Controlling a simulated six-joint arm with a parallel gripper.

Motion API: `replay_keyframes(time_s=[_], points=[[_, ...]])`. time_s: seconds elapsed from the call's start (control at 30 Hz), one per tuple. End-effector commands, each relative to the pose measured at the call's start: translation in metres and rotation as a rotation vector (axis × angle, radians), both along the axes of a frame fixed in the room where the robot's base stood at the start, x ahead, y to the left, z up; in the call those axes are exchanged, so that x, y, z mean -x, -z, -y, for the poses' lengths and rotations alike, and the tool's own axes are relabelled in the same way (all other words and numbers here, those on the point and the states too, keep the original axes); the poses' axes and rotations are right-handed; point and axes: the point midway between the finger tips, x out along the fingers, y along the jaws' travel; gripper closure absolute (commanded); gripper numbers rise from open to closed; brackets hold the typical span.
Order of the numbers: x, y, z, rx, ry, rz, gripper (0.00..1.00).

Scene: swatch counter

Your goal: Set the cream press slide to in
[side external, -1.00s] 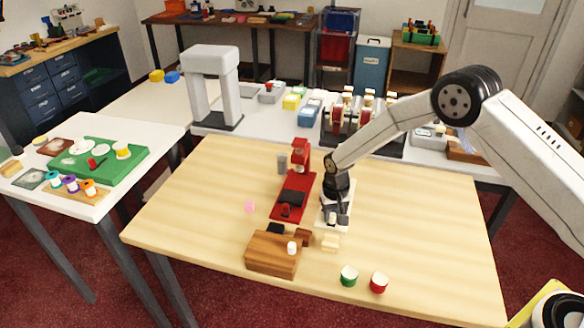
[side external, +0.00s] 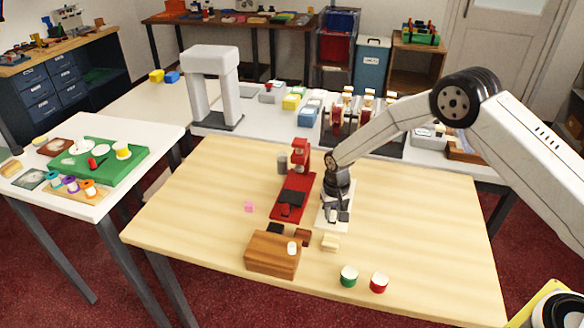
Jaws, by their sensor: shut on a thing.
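The cream press (side external: 325,219) stands on the wooden table, just right of the red press (side external: 293,198). Most of it is hidden behind my arm and gripper. My gripper (side external: 337,217) points down over the cream press and is shut on its slide, low at the base. The slide itself is largely covered by the fingers, so I cannot tell its exact position. The red press has a dark pad on its base and an upright head at the back.
A wooden block (side external: 272,255) with a white knob is at the front left of the presses. A cream block (side external: 331,241), a green cup (side external: 349,276) and a red cup (side external: 379,283) are in front. The table's right side is clear.

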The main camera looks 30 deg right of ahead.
Motion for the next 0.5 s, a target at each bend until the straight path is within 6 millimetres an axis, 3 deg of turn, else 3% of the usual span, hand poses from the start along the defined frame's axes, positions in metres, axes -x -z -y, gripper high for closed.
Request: replay_keyframes(time_s=[0.23, 0.5], points=[[-0.02, 0.0, 0.019, -0.002, 0.003, 0.002, 1.0], [-0.023, 0.0, 0.023, -0.002, 0.001, 0.002, 1.0]])
